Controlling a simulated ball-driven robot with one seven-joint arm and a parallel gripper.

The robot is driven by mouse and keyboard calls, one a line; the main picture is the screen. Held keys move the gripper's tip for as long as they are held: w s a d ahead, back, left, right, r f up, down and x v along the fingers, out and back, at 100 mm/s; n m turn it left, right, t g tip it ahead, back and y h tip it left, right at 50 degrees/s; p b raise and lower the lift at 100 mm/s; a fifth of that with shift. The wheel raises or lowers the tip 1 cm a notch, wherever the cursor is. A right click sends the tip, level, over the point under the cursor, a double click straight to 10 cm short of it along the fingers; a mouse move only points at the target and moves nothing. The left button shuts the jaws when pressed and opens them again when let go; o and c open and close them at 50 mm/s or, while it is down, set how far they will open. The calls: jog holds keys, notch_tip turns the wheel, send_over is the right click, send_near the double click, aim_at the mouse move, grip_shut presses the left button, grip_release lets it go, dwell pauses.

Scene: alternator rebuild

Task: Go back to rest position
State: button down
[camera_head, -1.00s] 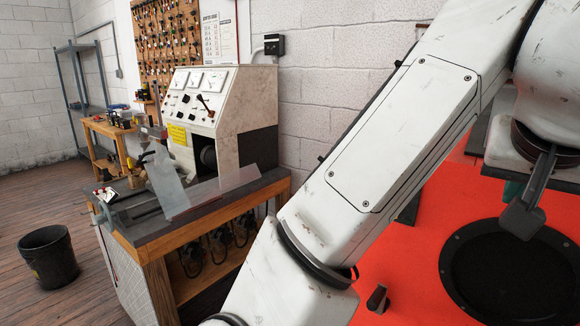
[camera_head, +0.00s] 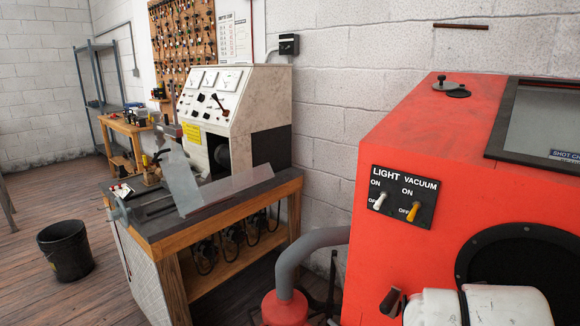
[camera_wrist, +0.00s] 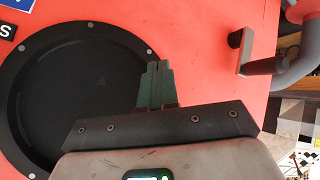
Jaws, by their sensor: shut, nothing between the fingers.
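My gripper (camera_wrist: 157,86) shows in the wrist view with its greenish fingers together and nothing between them. It points toward the red blast cabinet, in front of the black round port (camera_wrist: 85,90). In the head view only a white part of my arm shows, at the bottom right in front of the red cabinet (camera_head: 420,240); my gripper is out of that view.
The cabinet carries a light and vacuum switch panel (camera_head: 403,197) and a dark handle (camera_head: 391,302). A grey hose (camera_head: 310,242) runs beside it. A workbench (camera_head: 200,232) with a test console (camera_head: 230,110) stands left. A black bucket (camera_head: 65,250) is on the floor; floor around it is clear.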

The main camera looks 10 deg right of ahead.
jog(key=s+a+f+n+g+y, duration=0.1)
jog(key=s+f+y, duration=0.1)
jog(key=s+f, duration=0.45)
jog(key=s+a+f+n+g+y, duration=0.1)
jog(key=s+a+f, duration=0.15)
jog(key=f, duration=0.75)
jog(key=s+a+f+g+y, duration=0.1)
jog(key=s+a+f+y, duration=0.1)
jog(key=s+f, duration=0.3)
jog(key=s+a+f+g+y, duration=0.1)
jog(key=s+a+f, duration=0.3)
jog(key=s, duration=0.5)
notch_tip(320, 180, down, 2)
jog(key=shift+s+a+f+n+g+y, duration=0.15)
jog(key=shift+s+f+n+g+y, duration=0.2)
jog(key=shift+g, duration=0.45)
jog(key=shift+w+r, duration=0.1)
jog(key=shift+r, duration=0.05)
